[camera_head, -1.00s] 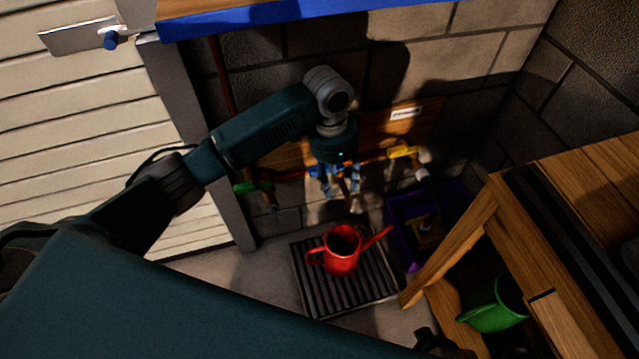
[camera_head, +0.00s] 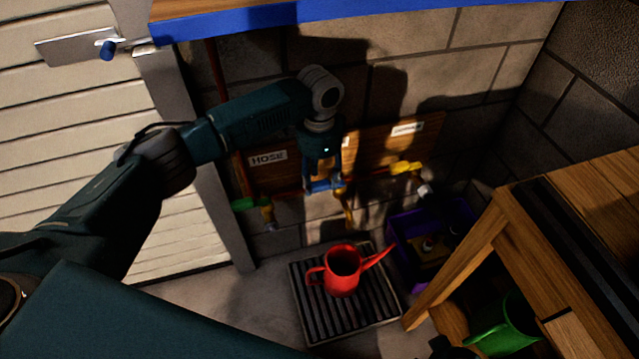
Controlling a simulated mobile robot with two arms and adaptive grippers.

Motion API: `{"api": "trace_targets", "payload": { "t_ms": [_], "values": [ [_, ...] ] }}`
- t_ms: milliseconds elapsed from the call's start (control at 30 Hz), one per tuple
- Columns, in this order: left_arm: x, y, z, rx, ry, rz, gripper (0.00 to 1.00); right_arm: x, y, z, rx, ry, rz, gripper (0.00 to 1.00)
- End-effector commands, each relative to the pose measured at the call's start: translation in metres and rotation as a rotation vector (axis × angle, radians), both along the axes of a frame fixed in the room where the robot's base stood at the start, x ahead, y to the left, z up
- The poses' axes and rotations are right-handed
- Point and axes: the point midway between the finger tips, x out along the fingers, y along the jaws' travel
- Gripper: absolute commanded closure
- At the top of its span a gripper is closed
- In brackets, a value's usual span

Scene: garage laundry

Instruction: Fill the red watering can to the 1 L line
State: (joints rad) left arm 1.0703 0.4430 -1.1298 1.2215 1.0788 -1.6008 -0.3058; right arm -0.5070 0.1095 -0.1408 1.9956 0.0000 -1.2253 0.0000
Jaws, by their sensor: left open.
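The red watering can (camera_head: 343,272) stands upright on a dark slatted drain grate (camera_head: 306,300) on the floor, spout to the right. Its water level and any 1 L line cannot be made out. My left gripper (camera_head: 322,184) is open and points down, at the tap with the blue handle (camera_head: 323,186) on the wall, above the can. Its fingers are on either side of the handle; I cannot tell if they touch it. The blue-handled tap's brass spout (camera_head: 348,218) hangs above the can. My right gripper cannot be made out.
A green-handled tap (camera_head: 245,203) is at left under a "HOSE" label (camera_head: 268,158). A yellow-handled tap (camera_head: 405,168) is at right; its label is unreadable. A blue-edged shelf (camera_head: 230,22) is above.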

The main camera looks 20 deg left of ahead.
Motion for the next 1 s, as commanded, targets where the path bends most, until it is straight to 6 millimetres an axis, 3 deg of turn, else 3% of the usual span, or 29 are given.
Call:
{"api": "trace_targets", "payload": {
  "t_ms": [133,433,467,700,1000],
  "values": [
    [-0.0002,-0.0002,-0.0129,0.000,0.000,-0.001,0.52,0.0007,-0.0003,0.0093,0.000,-0.005,-0.001,0.60],
    [-0.0001,-0.0004,-0.0149,0.000,0.000,-0.001,0.52,0.0005,-0.0003,0.0121,0.000,-0.004,-0.001,0.60],
    [-0.0001,-0.0004,-0.0148,-0.001,-0.001,-0.001,0.54,0.0005,-0.0003,0.0121,0.000,-0.004,-0.001,0.60],
    [0.0000,-0.0005,-0.0146,-0.001,-0.001,-0.001,1.00,0.0002,-0.0004,0.0117,0.000,-0.004,-0.001,0.60],
    [0.0004,-0.0034,-0.0136,-0.002,-0.001,0.002,1.00,0.0010,-0.0001,0.0126,0.001,-0.008,-0.001,0.60]
  ]
}}
